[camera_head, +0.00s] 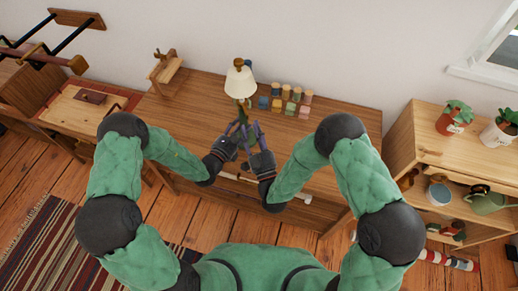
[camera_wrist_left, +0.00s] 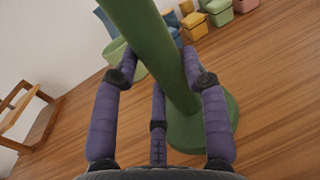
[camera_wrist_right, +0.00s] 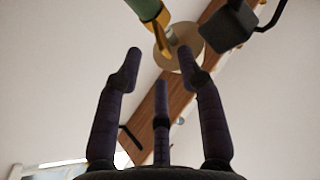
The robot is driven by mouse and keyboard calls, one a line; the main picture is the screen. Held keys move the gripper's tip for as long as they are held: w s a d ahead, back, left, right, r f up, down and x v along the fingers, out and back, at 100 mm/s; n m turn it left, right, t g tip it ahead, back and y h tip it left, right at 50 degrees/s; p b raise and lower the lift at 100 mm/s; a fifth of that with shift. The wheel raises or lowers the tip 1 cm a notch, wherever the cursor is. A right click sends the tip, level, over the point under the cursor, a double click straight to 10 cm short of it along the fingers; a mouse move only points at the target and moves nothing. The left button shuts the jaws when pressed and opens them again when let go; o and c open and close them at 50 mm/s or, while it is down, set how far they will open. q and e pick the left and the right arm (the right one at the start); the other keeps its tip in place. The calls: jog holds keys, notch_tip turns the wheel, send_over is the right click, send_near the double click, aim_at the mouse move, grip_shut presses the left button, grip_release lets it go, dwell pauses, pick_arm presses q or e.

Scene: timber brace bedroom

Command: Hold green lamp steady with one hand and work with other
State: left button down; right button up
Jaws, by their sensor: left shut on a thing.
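The green lamp (camera_head: 241,82) stands on the wooden desk with a cream shade on top. In the left wrist view its green stem (camera_wrist_left: 152,38) rises from a round green base (camera_wrist_left: 208,128). My left gripper (camera_head: 237,130) is shut on the stem, with purple fingers on both sides of it, as the left wrist view (camera_wrist_left: 165,70) shows. My right gripper (camera_head: 256,132) is close beside it, in front of the lamp. In the right wrist view its fingers (camera_wrist_right: 157,65) are spread and empty. A green part with a gold collar (camera_wrist_right: 147,10) shows beyond the fingertips.
Several coloured blocks (camera_head: 285,103) stand on the desk (camera_head: 195,110) right of the lamp. A small wooden stand (camera_head: 165,68) is at the desk's back left. A shelf unit with plants (camera_head: 450,115) stands at right. A wall rack (camera_head: 75,18) hangs upper left.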

jog(key=v, duration=0.7)
jog(key=shift+s, duration=0.2)
jog(key=shift+d, duration=0.1)
